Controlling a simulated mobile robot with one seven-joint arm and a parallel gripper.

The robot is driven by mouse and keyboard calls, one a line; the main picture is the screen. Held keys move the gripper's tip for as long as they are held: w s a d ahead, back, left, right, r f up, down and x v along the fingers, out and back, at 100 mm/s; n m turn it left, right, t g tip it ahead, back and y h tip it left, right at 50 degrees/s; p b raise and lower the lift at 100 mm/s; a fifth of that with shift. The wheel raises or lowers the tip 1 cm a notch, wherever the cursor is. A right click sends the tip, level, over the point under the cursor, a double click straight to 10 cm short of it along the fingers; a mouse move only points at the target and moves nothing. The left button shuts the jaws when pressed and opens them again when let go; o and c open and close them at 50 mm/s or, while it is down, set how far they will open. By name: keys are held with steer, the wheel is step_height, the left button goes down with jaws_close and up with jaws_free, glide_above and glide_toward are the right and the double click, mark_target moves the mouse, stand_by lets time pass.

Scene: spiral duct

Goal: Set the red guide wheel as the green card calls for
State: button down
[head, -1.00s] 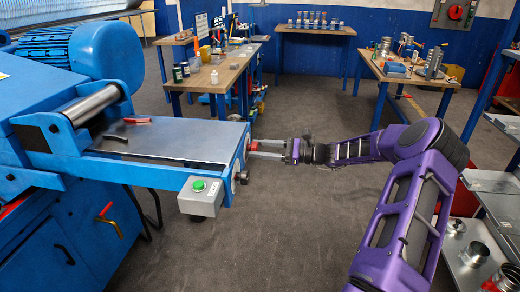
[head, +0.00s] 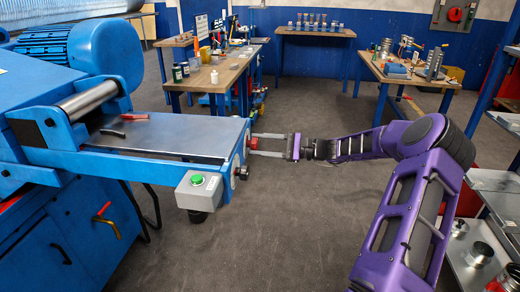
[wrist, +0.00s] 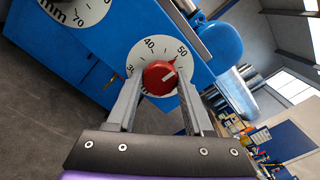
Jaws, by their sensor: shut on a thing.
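In the head view the red wheel (head: 253,143) is small at the table end. My gripper (wrist: 160,74) is shut on the wheel, one finger on each side; in the head view my gripper (head: 256,144) reaches it from the right. I cannot make out a green card.
A second white dial (wrist: 78,8) marked 70 and mm sits beside the first. A grey box with a green button (head: 197,180) hangs at the machine's near corner. Benches (head: 215,78) with bottles and parts stand behind. The floor below my arm is clear.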

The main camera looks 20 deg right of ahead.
steer(key=shift+n+b, duration=2.6)
steer(key=shift+n, duration=3.8)
steer(key=shift+c, duration=1.5)
jaws_free()
steer(key=p+v, duration=0.1)
steer(key=v, duration=1.6)
steer(key=shift+s+d, duration=0.2)
